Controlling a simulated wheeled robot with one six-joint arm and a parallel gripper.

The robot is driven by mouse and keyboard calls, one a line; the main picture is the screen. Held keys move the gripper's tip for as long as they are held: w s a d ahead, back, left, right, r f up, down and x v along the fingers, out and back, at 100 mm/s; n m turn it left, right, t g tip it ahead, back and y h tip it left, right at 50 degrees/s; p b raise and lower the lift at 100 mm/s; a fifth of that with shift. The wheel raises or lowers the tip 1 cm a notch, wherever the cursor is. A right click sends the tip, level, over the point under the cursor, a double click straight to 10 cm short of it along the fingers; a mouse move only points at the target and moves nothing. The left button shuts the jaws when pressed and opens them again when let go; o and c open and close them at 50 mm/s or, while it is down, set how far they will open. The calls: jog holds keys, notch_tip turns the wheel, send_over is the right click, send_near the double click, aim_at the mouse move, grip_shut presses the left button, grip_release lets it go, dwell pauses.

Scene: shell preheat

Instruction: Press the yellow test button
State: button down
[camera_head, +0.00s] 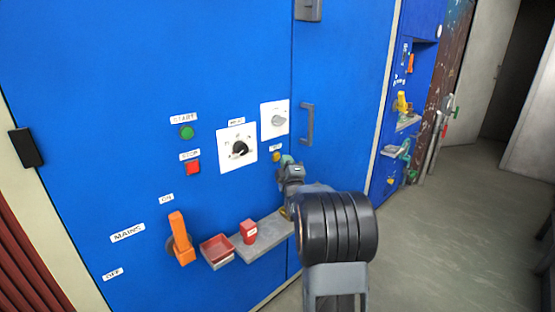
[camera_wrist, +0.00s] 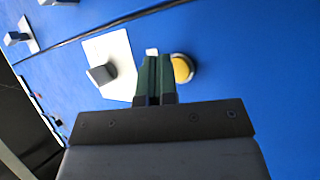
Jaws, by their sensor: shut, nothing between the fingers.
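The yellow test button (camera_wrist: 183,68) sits on the blue panel in the wrist view, just right of my fingertips. It also shows in the head view as a small yellow spot (camera_head: 276,157), below a white plate and left of my gripper (camera_head: 287,160). In the wrist view my gripper (camera_wrist: 155,62) is shut and empty, its green fingers pointing at the panel. The fingertips overlap the button's left edge in this view. I cannot tell whether they touch the button or the panel.
A green start button (camera_head: 187,132), red stop button (camera_head: 193,168), black dial (camera_head: 240,148) and grey knob (camera_head: 279,120) are on the panel. An orange mains lever (camera_head: 180,238) stands lower left.

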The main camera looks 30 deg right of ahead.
jog(key=shift+s+d+b, duration=0.25)
jog(key=shift+s+b, duration=0.4)
jog(key=shift+s, duration=0.6)
jog(key=shift+s+d+b, duration=0.2)
jog(key=shift+s+b, duration=0.4)
jog(key=shift+s, duration=0.6)
